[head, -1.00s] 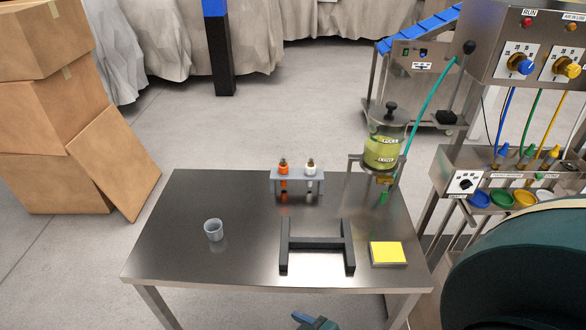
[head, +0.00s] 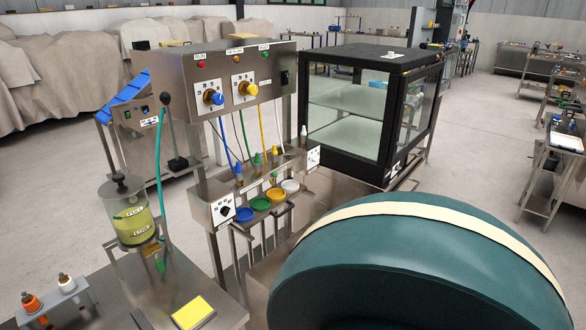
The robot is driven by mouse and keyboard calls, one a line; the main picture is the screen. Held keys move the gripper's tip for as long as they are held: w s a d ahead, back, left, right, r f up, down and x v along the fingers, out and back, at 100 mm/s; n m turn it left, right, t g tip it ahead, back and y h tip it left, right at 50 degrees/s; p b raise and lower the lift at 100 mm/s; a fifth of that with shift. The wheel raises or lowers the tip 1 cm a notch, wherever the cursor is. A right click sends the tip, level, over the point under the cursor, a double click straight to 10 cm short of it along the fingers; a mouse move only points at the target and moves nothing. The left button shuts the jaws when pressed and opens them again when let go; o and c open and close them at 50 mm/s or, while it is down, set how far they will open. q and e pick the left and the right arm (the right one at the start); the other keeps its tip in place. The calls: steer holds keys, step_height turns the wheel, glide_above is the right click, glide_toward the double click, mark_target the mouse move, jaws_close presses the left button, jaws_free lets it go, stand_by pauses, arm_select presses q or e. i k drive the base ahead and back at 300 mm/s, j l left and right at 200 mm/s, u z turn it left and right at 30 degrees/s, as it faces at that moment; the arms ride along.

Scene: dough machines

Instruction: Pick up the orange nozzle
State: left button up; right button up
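The orange nozzle (head: 31,302) stands upright in a small grey metal rack (head: 58,311) at the lower left edge of the head view. A white nozzle (head: 67,284) stands beside it in the same rack, to its right. The orange nozzle has a dark metallic tip. Neither of my grippers shows in the current view, so their positions relative to the nozzle are hidden.
The rack stands on a metal table (head: 110,290) with a yellow pad (head: 193,312). A tank of yellow liquid (head: 130,215) stands behind it. A control panel (head: 232,85), coloured cups (head: 260,203), a large green rounded machine (head: 420,280) and a glass cabinet (head: 345,120) fill the right.

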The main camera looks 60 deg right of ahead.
mark_target(31, 302)
steer(key=z, duration=1.65)
steer(key=u, duration=1.35)
steer(key=z, duration=1.3)
steer(key=i+l+u, duration=0.3)
steer(key=l+u, duration=0.3)
steer(key=i+l+u, duration=0.15)
steer(key=l+u, duration=0.15)
steer(key=i+u, duration=0.1)
steer(key=i, duration=0.25)
